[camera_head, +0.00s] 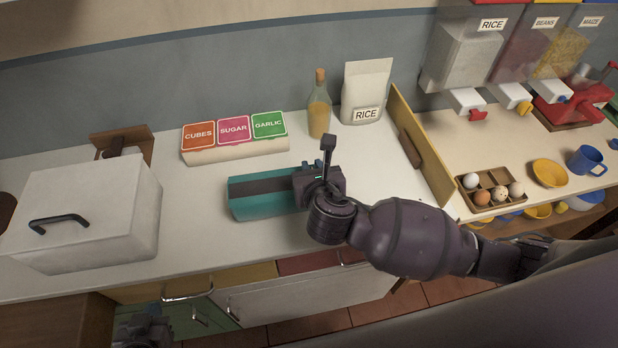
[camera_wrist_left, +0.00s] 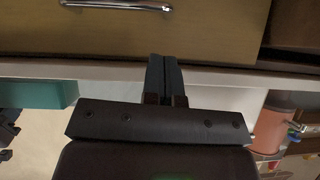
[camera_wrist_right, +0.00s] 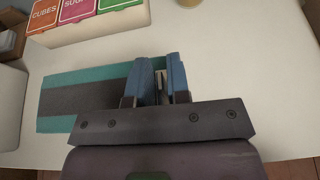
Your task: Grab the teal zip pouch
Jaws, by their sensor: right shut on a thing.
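The teal zip pouch (camera_head: 262,204) lies flat on the white counter, teal with a wide dark grey band. In the right wrist view the pouch (camera_wrist_right: 75,122) lies left of and under my fingers. My right gripper (camera_head: 298,187) is at the pouch's right end and covers that end. Its blue fingers (camera_wrist_right: 163,85) are shut on the pouch, with a small pale piece between them. My left gripper (camera_wrist_left: 164,76) is shut and empty, low in front of the counter's drawers; in the head view only a dark part of my left arm shows at the bottom left.
A white lidded box (camera_head: 85,215) stands left of the pouch. A block labelled CUBES, SUGAR and GARLIC (camera_head: 235,148) is behind it. A bottle (camera_head: 319,108), a RICE bag (camera_head: 366,88) and a wooden divider (camera_head: 425,150) stand behind and right. An egg tray (camera_head: 490,190) lies beyond the divider.

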